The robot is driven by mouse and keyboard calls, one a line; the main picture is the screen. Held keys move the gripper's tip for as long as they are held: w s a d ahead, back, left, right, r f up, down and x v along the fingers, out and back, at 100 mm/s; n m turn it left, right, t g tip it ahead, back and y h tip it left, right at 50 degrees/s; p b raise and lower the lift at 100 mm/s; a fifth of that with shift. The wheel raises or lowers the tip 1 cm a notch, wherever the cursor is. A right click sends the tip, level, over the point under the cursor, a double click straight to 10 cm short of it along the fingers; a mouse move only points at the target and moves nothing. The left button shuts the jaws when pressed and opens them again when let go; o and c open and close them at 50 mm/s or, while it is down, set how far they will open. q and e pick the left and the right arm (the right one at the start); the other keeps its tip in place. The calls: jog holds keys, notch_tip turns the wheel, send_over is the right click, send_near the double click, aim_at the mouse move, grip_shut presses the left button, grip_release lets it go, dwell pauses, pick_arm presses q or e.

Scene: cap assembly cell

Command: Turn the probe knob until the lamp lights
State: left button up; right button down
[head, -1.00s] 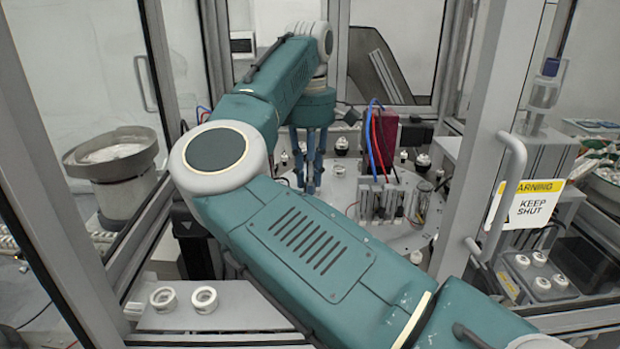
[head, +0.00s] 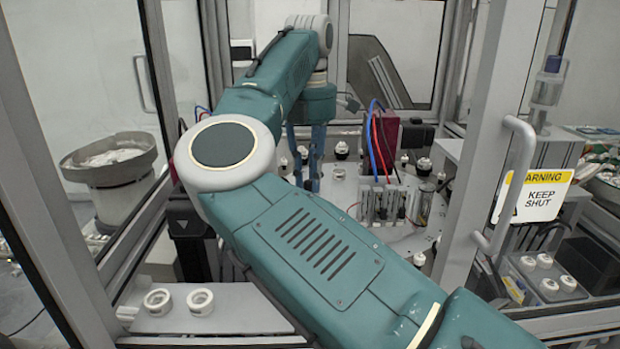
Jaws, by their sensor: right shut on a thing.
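My right arm reaches across the view into the cell. Its gripper (head: 306,180) points down at the left part of the round plate (head: 340,192), with blue fingers close together. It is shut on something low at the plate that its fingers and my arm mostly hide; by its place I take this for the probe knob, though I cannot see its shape. I cannot make out the lamp or whether it is lit. My left gripper is not in view.
A block with red and blue cables (head: 382,204) stands right of the gripper. Two white rings (head: 201,301) lie on the front ledge. A feeder bowl (head: 110,160) is at left. The cell's posts and the door with a warning sign (head: 541,194) bound the right side.

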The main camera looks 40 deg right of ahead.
aim_at(307, 182)
dwell(0.5)
jog(key=c, duration=1.7)
grip_release()
jog(key=shift+c, duration=0.2)
jog(key=shift+o, duration=0.9)
jog(key=shift+a, duration=0.25)
notch_tip(307, 182, up, 12)
jog(key=shift+r, duration=0.1)
